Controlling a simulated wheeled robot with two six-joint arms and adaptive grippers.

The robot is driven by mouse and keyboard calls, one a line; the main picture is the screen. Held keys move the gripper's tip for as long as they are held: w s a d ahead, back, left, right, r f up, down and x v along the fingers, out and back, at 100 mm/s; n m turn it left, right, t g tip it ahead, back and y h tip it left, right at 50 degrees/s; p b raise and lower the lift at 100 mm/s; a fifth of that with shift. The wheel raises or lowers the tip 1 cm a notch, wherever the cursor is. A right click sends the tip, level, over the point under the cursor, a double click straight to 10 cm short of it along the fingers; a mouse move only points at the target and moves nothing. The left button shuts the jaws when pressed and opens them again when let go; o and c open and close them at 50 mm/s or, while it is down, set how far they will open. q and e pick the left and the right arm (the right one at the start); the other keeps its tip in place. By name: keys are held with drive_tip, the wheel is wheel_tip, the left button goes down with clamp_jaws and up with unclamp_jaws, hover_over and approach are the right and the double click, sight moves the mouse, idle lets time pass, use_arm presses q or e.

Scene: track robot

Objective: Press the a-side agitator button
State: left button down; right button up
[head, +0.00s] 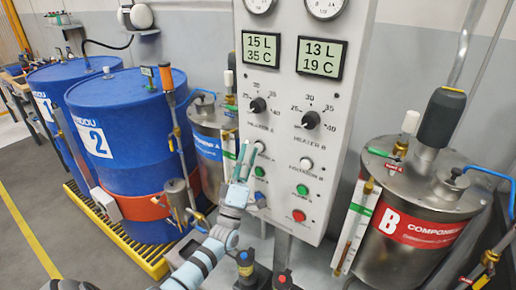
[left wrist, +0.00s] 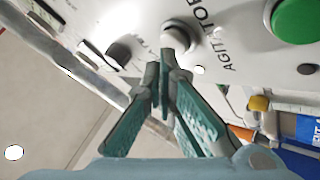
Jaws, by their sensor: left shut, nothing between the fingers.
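The grey control panel (head: 283,85) stands upright in the middle of the head view. The a-side agitator button (head: 259,147) is a white round button in the panel's left column, below the a-side heater knob (head: 258,105) and above a green button (head: 260,171). My left gripper (head: 245,152) is shut and empty, pointing up just left of this button. In the left wrist view its closed fingertips (left wrist: 165,62) overlap the lower edge of a white button (left wrist: 180,32) beside the lettering "AGITATOR". I cannot tell whether they touch. My right gripper is not in view.
The right column has the b-side agitator button (head: 306,163), a green button (head: 302,190) and a red button (head: 298,215). A steel component B tank (head: 400,262) stands right of the panel. Blue drums (head: 125,125) stand left, on a yellow pallet (head: 120,232).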

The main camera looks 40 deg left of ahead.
use_arm(q)
drive_tip(key=shift+w, duration=0.1)
idle(0.3)
drive_tip(key=shift+w+b, duration=0.35)
drive_tip(key=shift+b, duration=0.15)
drive_tip(key=shift+s+p, duration=0.35)
drive_tip(key=shift+s, duration=0.15)
drive_tip(key=s+p, duration=0.3)
drive_tip(key=s, duration=0.2)
drive_tip(key=shift+s+d+p, duration=0.1)
drive_tip(key=shift+s+p, duration=0.3)
